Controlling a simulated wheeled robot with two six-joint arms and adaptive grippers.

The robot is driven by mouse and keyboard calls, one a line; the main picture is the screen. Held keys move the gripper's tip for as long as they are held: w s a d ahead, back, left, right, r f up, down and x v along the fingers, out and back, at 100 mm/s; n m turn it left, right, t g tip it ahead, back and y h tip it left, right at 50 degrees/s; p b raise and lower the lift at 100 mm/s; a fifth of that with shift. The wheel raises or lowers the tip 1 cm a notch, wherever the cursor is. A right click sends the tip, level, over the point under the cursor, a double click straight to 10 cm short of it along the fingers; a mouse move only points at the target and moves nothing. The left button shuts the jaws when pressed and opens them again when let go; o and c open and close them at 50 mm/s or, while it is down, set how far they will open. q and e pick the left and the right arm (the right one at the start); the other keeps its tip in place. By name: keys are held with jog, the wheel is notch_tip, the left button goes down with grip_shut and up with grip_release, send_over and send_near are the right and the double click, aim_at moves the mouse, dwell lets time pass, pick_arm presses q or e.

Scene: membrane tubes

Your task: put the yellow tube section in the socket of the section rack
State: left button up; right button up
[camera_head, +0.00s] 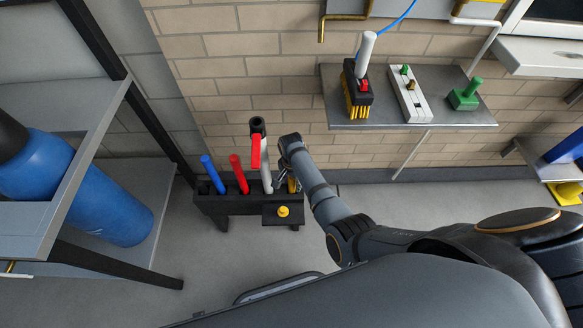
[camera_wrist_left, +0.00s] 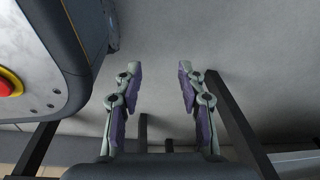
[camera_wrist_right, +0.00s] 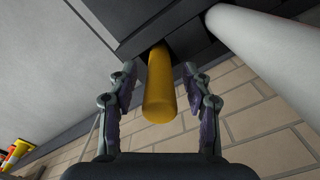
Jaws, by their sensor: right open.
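The yellow tube section (camera_head: 292,186) stands in the black section rack (camera_head: 222,205), at its right part and partly hidden by my right gripper (camera_head: 283,172). In the right wrist view the yellow tube (camera_wrist_right: 161,85) sits between the open fingers of my right gripper (camera_wrist_right: 161,100), with a gap visible on each side; its far end enters the dark rack (camera_wrist_right: 125,22). A blue tube (camera_head: 213,174) and a red tube (camera_head: 238,174) stand in the rack to the left. My left gripper (camera_wrist_left: 160,85) is open and empty, seen only in its wrist view.
A yellow knob (camera_head: 283,211) sits on the rack's front. A wall shelf (camera_head: 440,116) holds several tools. A blue cylinder (camera_head: 100,205) lies on the left.

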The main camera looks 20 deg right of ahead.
notch_tip(320, 180, up, 4)
jog(key=p, duration=0.3)
jog(key=shift+r, duration=0.2)
notch_tip(320, 180, up, 6)
jog(key=p, duration=0.6)
jog(key=shift+f, duration=0.2)
pick_arm(q)
jog(key=s+r, duration=0.6)
jog(key=r, duration=0.2)
pick_arm(e)
jog(key=shift+f, duration=0.1)
